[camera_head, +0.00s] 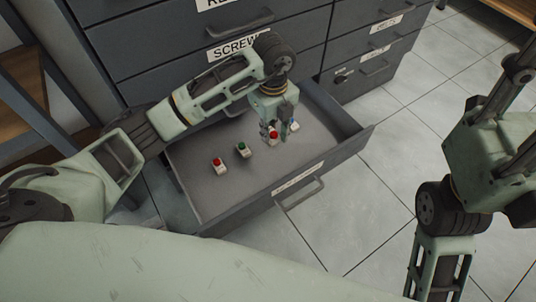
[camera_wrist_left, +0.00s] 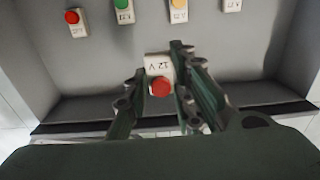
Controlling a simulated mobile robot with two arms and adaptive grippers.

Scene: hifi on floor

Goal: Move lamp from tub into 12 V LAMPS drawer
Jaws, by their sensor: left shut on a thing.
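My left gripper (camera_head: 279,124) is inside the open drawer (camera_head: 215,200), pointing down. It is shut on a lamp (camera_wrist_left: 159,87) with a red cap and a white base marked 12 V. The lamp also shows between the fingers in the head view (camera_head: 273,136). I cannot tell whether its base touches the drawer floor. The label on the drawer front is too small to read. In the drawer are another red lamp (camera_head: 218,164), a green lamp (camera_head: 243,149), a yellow lamp (camera_wrist_left: 178,10) and a further one (camera_wrist_left: 232,5). The tub is not in view.
The grey cabinet (camera_head: 150,75) rises behind the open drawer, with shut drawers above and to the right. A wooden shelf (camera_head: 28,85) stands at the left. Tiled floor (camera_head: 365,220) is clear right of the drawer. My right arm is at the right edge; its gripper is out of view.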

